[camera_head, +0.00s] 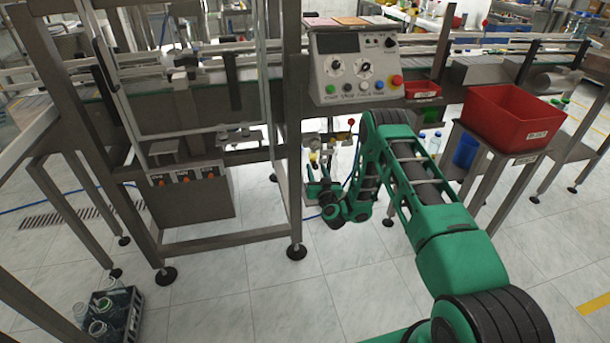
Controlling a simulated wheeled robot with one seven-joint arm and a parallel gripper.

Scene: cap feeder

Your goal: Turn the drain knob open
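My green arm reaches in from the lower right. My gripper (318,173) is low in front of the machine frame, pointing up and away, right of the frame's front leg. Its two fingers look apart, with nothing seen between them. Small fittings stand just behind it, among them a yellow piece (313,157) and a red ball-ended part (350,121). They are too small to tell whether one is the drain knob, and my arm partly hides this area. I cannot tell whether the gripper touches anything.
A control panel (330,92) with dials, buttons and a red stop button stands above. A red bin (512,118) sits on a stand (492,147) at right. A dark crate (133,310) of jars is on the floor at lower left. The middle floor is clear.

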